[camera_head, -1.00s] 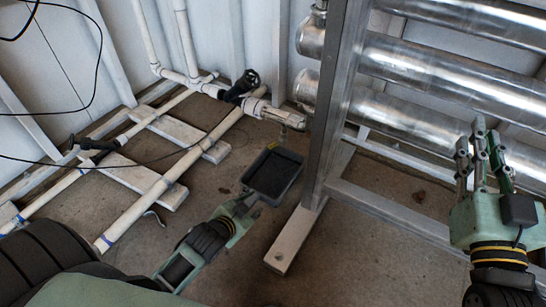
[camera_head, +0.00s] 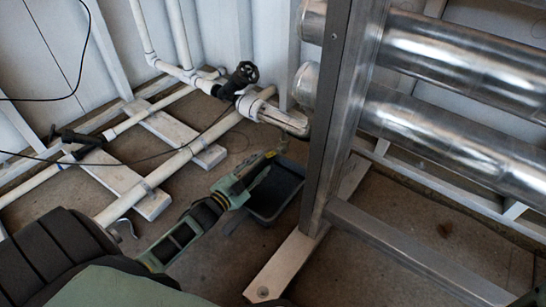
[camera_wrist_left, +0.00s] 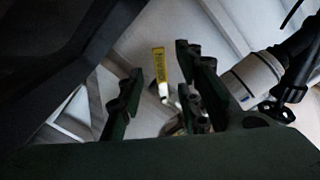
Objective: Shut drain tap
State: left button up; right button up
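The drain tap shows as a small yellow lever (camera_head: 270,154) below the end of the white pipe, above a dark tray. In the left wrist view the yellow lever (camera_wrist_left: 160,66), with dark lettering, stands in the gap between the fingers. I cannot tell whether a finger touches it. My left gripper (camera_head: 262,168) reaches up to the tap from the lower left. It also shows in the left wrist view (camera_wrist_left: 158,95), with its dark green fingers apart. The tap body is mostly hidden. My right gripper is out of view.
A dark tray (camera_head: 275,193) lies on the floor beneath the tap. A metal frame post (camera_head: 335,120) stands close on the right, with large shiny cylinders (camera_head: 455,140) behind it.

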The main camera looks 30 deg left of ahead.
aim_at(270, 155)
pick_arm(q)
jog(key=w+b, duration=0.1)
jog(key=w, duration=0.1)
jog(key=w+b, duration=0.2)
jog(key=w, duration=0.1)
jog(key=shift+w+d+f, duration=0.15)
jog(key=shift+d, duration=0.05)
jog(key=shift+w+b, duration=0.3)
jog(key=shift+w, duration=0.1)
jog(key=shift+c, duration=0.3)
grip_shut()
